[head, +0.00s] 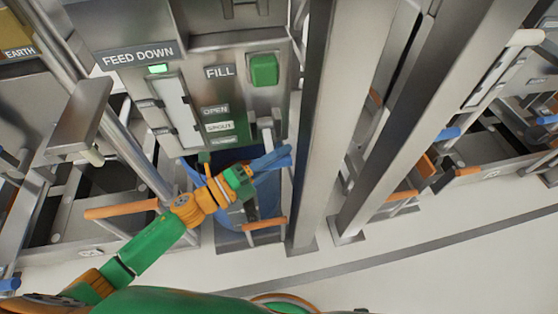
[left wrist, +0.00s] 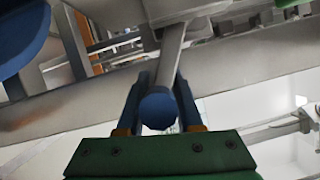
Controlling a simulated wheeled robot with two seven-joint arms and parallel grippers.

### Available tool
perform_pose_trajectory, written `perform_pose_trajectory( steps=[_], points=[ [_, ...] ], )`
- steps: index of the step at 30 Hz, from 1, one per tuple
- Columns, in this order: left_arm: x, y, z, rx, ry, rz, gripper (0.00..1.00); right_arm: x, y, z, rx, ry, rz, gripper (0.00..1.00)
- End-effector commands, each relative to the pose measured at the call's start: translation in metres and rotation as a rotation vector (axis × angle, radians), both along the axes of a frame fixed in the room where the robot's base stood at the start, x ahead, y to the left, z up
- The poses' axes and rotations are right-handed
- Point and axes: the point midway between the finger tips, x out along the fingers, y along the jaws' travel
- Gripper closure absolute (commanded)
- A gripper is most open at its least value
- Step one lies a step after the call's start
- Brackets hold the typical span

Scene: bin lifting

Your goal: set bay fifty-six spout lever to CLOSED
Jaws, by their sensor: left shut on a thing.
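The spout lever (head: 266,133) is a grey bar on the right of the grey machine panel, beside OPEN (head: 215,109) and SPOUT (head: 219,126) labels and a lower, barely readable label. It points down from its mount. In the left wrist view its grey shaft (left wrist: 171,55) ends in a dark blue round knob (left wrist: 159,109). My left gripper (head: 272,160) has its blue fingers on either side of the knob and is shut on it; the wrist view shows the gripper (left wrist: 158,100) too. The knob is hidden in the head view. My right gripper is out of view. No bay number is readable.
A green FILL button (head: 264,70) and a lit green FEED DOWN lamp (head: 157,69) are on the panel. A blue bin (head: 233,217) with an orange handle (head: 265,224) stands below. A grey upright post (head: 325,130) rises close right of the gripper. Pale floor lies in front.

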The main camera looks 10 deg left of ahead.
Motion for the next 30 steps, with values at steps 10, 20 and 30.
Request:
perform_pose_trajectory(
  steps=[10, 20, 30],
  points=[
    [0.0017, 0.0010, -0.0012, 0.008, -0.024, 0.003, 1.00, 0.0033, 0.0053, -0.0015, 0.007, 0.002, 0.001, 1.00],
    [0.0019, 0.0011, -0.0008, 0.008, -0.024, 0.003, 0.36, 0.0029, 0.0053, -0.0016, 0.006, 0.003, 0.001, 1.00],
    [-0.0022, 0.0052, -0.0015, 0.008, -0.022, 0.002, 0.36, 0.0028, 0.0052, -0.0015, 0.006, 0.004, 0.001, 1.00]
  ],
)
